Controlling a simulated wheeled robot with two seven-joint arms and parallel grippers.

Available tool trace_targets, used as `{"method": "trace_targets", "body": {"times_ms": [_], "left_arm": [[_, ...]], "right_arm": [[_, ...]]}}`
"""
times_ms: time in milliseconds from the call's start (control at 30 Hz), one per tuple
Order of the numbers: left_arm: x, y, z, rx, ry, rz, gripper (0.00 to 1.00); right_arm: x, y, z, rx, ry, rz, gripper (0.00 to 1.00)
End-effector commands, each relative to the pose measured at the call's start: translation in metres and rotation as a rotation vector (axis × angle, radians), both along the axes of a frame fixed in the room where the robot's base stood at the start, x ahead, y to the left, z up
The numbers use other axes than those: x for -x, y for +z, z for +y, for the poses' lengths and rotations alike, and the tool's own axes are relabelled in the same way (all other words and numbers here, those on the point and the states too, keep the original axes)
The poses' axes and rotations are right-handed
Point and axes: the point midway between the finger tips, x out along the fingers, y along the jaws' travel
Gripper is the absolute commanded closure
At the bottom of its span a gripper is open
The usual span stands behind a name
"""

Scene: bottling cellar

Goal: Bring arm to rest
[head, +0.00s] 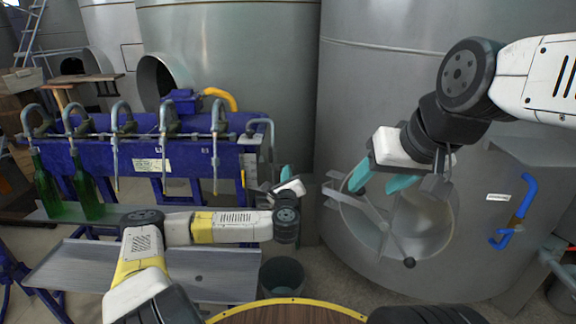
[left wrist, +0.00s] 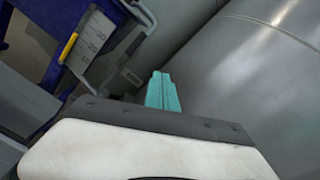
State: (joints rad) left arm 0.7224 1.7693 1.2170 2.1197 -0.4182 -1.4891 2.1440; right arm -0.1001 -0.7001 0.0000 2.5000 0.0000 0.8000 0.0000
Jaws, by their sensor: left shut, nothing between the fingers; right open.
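My left arm reaches in from the lower left in the head view, in front of the blue bottling machine. My left gripper (head: 286,171) has teal fingers that point up, shut and empty, near the machine's right end. In the left wrist view its teal fingers (left wrist: 162,92) are together with nothing between them. My right arm comes in from the upper right. My right gripper (head: 378,181) is open and empty, with its two teal fingers apart, in front of the tank's round hatch.
A blue bottling machine (head: 215,164) with several spouts stands at left, with green bottles (head: 87,190) at its left end. A metal tray (head: 85,265) lies below. A dark bin (head: 283,276) stands on the floor. A large steel tank (head: 390,90) with an open hatch (head: 425,225) fills the right.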

Motion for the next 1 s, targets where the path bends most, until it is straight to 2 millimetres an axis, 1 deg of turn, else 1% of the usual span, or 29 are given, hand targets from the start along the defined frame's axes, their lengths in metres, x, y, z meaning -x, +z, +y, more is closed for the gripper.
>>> {"method": "trace_targets", "body": {"times_ms": [267,367,433,467,500,567,600,700,767,833,900,1000], "left_arm": [[0.000,0.000,-0.001,-0.004,-0.003,-0.001,1.00],[0.001,0.006,-0.011,-0.060,-0.043,-0.012,1.00],[0.003,0.013,-0.028,-0.154,-0.110,-0.031,1.00],[0.005,0.017,-0.037,-0.211,-0.148,-0.041,1.00],[0.008,0.021,-0.052,-0.299,-0.206,-0.057,1.00],[0.015,0.026,-0.074,-0.452,-0.300,-0.086,1.00],[0.021,0.028,-0.088,-0.561,-0.366,-0.107,1.00],[0.039,0.026,-0.116,-0.835,-0.516,-0.159,1.00],[0.049,0.024,-0.127,-0.996,-0.597,-0.191,1.00],[0.061,0.020,-0.133,-1.184,-0.684,-0.226,1.00],[0.073,0.016,-0.135,-1.365,-0.765,-0.260,1.00],[0.088,0.013,-0.127,-1.619,-0.870,-0.304,1.00]], "right_arm": [[0.000,0.000,0.000,0.000,0.000,0.000,0.44],[0.000,0.000,0.000,0.000,0.000,0.000,0.44],[0.000,0.000,0.000,0.000,0.000,0.000,0.44],[0.000,0.000,0.000,0.000,0.000,0.000,0.44],[0.000,0.000,0.000,0.000,0.000,0.000,0.44],[0.000,0.000,0.000,0.000,0.000,0.000,0.44],[0.000,0.000,0.000,0.000,0.000,0.000,0.44],[0.000,0.000,0.000,0.000,0.000,0.000,0.44],[0.000,0.000,0.000,0.000,0.000,0.000,0.44],[0.000,0.000,0.000,0.000,0.000,0.000,0.44],[0.000,0.000,0.000,0.000,0.000,0.000,0.44],[0.000,0.000,0.000,0.000,0.000,0.000,0.44]]}}
